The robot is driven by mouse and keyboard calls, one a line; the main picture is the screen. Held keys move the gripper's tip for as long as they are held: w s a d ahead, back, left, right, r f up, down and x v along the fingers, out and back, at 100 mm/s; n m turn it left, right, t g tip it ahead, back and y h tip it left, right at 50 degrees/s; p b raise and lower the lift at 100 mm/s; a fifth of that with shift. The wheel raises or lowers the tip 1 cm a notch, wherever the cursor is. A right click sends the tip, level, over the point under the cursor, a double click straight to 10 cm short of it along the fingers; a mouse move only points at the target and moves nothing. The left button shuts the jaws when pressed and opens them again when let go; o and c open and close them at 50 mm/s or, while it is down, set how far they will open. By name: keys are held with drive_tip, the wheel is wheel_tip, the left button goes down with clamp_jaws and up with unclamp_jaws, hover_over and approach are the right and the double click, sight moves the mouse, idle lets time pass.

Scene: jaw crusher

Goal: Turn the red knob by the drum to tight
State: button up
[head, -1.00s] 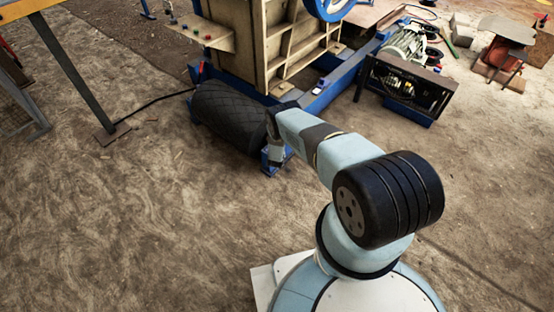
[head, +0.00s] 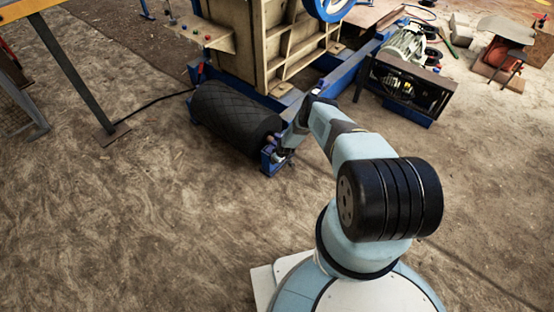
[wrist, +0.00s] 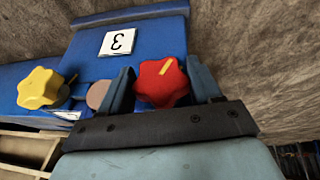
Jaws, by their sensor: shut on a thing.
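The red knob (wrist: 158,84) shows in the wrist view between the two fingers of my gripper (wrist: 162,88). It is lobed, with a short yellow mark on its face pointing up and slightly right. My gripper is shut on it. In the head view my gripper (head: 283,154) is at the near right end of the black ribbed drum (head: 232,117); the arm and gripper hide the knob there.
A yellow lobed knob (wrist: 40,88) and a round brownish disc (wrist: 100,95) lie left of the red knob. The crusher's tan body (head: 240,45) and blue frame (head: 322,90) stand behind. A motor (head: 405,45) is further right.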

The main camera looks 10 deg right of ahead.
idle(0.4)
drive_tip(key=o, duration=1)
drive_tip(key=shift+c, duration=0.2)
drive_tip(key=shift+s+r, duration=0.1)
drive_tip(key=shift+r, duration=0.4)
drive_tip(key=v, duration=1.2)
drive_tip(key=shift+s+d+r, duration=0.2)
drive_tip(key=shift+r, duration=0.05)
